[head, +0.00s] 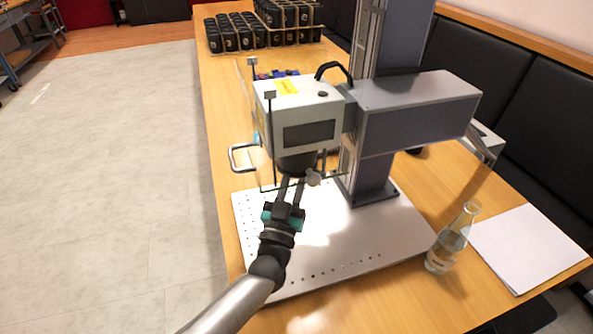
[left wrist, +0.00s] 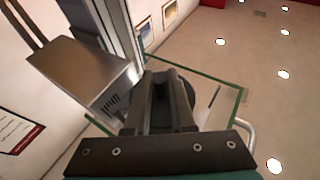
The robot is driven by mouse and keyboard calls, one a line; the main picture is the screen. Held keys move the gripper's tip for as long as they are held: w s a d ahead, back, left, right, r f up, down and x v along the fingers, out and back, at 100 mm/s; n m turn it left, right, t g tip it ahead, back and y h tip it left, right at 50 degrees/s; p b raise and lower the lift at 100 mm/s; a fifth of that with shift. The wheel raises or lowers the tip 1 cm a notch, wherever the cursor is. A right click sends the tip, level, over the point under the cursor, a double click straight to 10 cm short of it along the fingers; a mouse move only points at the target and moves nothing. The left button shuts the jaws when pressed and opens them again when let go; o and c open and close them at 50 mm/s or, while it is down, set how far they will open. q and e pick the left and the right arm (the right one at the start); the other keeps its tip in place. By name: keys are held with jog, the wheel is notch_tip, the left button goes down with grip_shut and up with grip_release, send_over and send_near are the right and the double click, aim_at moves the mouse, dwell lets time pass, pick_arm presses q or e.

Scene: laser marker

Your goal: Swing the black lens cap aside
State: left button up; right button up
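The laser marker's grey head (head: 308,118) hangs above a perforated white base plate (head: 345,240) in the head view. A black round piece (head: 296,163) sits under the head, at the lens; I cannot tell the lens cap from the lens barrel there. My left gripper (head: 293,181) points up just below it, with a visible gap between its fingers. In the left wrist view, the fingers (left wrist: 165,78) stand in front of a dark round part (left wrist: 187,103), and whether they touch it is unclear. My right gripper is not in view.
A small grey knob (head: 313,178) is right beside the fingertips. A glass bottle (head: 446,246) and white paper (head: 528,246) are at right. Black cups (head: 238,32) stand at the back.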

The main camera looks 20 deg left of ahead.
pick_arm(q)
grip_shut()
dwell(1.0)
